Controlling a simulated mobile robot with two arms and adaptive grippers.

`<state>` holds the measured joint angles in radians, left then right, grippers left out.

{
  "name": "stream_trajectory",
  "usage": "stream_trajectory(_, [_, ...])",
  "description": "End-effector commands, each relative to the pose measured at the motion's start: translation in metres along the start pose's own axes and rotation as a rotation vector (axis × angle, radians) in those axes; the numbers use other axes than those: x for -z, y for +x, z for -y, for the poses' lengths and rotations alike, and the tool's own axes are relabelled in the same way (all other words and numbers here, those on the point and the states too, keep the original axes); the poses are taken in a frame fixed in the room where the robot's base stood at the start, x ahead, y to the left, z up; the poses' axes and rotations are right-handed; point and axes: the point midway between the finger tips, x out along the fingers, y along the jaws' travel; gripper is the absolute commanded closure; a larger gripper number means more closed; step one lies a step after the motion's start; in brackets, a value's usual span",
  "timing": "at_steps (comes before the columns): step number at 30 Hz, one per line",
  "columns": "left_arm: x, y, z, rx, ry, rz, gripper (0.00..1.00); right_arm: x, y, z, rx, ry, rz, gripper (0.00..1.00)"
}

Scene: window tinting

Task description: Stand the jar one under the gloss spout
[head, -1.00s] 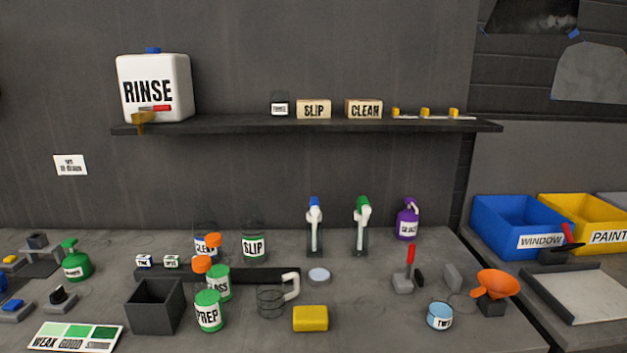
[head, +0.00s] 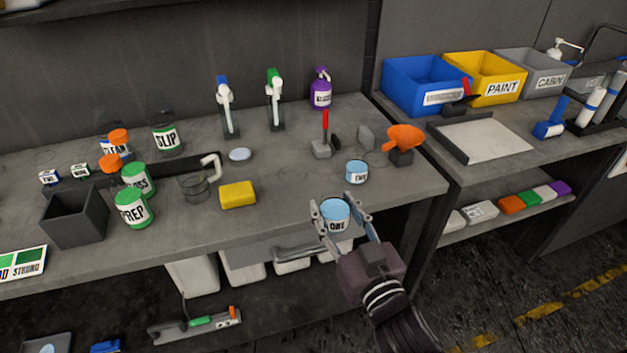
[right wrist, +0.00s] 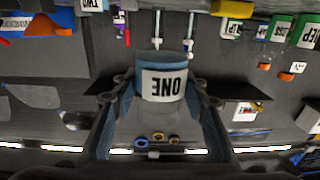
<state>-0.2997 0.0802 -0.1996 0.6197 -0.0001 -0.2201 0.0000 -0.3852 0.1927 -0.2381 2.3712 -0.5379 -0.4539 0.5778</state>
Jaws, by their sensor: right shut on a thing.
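Jar one (head: 334,216), a small light-blue jar with a white ONE label, is between the fingers of my right gripper (head: 342,212). The gripper is shut on it and holds it upright near the bench's front edge. In the right wrist view, jar one (right wrist: 163,68) sits between both fingers, its label upside down. Two white spouts stand at the back of the bench, one with a blue top (head: 226,105) and one with a green top (head: 275,98). I cannot read a gloss label on either. My left gripper is not in view.
Green-lidded jars (head: 133,208) stand at left.

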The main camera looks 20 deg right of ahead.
Motion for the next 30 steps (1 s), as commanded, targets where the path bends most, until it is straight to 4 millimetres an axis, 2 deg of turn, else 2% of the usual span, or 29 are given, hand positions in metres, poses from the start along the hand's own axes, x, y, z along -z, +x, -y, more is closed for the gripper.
stream_trajectory(1, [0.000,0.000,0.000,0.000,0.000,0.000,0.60,0.007,0.014,0.003,0.019,-0.007,-0.009,0.84])
stream_trajectory(9, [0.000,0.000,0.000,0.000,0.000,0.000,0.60,0.032,0.082,0.008,0.090,-0.008,-0.007,0.84])
stream_trajectory(18, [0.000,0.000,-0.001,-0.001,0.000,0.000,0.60,0.079,0.153,-0.013,0.105,-0.006,-0.005,0.84])
stream_trajectory(24, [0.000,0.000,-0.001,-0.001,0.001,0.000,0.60,0.106,0.179,-0.032,0.089,-0.002,-0.001,0.84])
stream_trajectory(30, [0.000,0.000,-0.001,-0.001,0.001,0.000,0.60,0.114,0.187,-0.039,0.081,0.000,0.002,0.84])
